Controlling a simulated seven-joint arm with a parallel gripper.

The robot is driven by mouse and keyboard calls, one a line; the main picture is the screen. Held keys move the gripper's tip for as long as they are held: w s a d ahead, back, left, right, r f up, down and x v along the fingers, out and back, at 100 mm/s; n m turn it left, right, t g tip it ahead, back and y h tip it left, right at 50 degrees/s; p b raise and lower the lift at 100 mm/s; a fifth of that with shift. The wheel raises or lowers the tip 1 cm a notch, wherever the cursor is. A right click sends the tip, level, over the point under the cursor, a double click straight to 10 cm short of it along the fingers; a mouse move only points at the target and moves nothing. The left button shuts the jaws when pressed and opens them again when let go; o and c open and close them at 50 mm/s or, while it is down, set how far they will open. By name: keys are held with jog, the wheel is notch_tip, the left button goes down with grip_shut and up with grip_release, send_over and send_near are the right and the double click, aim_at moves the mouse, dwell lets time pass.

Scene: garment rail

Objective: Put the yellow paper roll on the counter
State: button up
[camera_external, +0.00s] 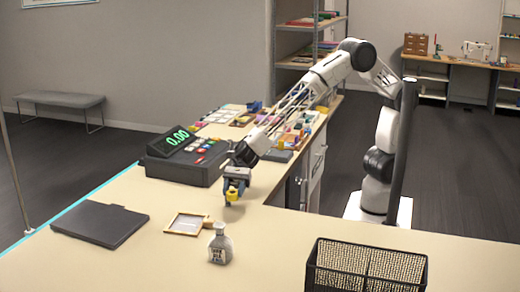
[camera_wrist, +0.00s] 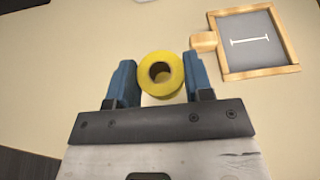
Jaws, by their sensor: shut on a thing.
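The yellow paper roll (camera_wrist: 161,88) is between the two blue fingers of my gripper (camera_wrist: 161,85), with its hollow core facing the wrist camera. My gripper is shut on it. In the external view the yellow roll (camera_external: 233,189) is held between the fingers of my gripper (camera_external: 236,184), pointing down at the beige counter (camera_external: 170,205). The roll is low over the counter surface; I cannot tell whether it touches it.
A small wood-framed board (camera_external: 187,224) lies close by; it also shows in the wrist view (camera_wrist: 254,43).

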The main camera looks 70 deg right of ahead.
jog(key=s+a+n+g, duration=0.1)
jog(key=s+a, duration=0.1)
jog(key=s, duration=0.2)
jog(key=s+a+f+g, duration=0.1)
jog(key=s, duration=0.3)
jog(key=s+a+n+g, duration=0.1)
jog(key=s+a, duration=0.1)
jog(key=s, duration=0.2)
jog(key=shift+s+a+f+n+h, duration=0.15)
jog(key=shift+a+f+n+h, duration=0.15)
jog(key=shift+a+h, duration=0.1)
jog(key=s+a+n+g, duration=0.1)
jog(key=s, duration=0.3)
jog(key=s+a+f+g+h, duration=0.1)
jog(key=s, duration=0.3)
jog(key=s+a+n, duration=0.1)
jog(key=s, duration=0.4)
jog(key=shift+a+f+n+g, duration=0.15)
jog(key=shift+f+n+g, duration=0.15)
jog(key=shift+g, duration=0.1)
jog(key=shift+w+a, duration=0.1)
jog(key=shift+a, duration=0.05)
send_over(262, 267)
jog(key=shift+f, duration=0.7)
jog(key=shift+f, duration=1.75)
jog(key=shift+f, duration=0.15)
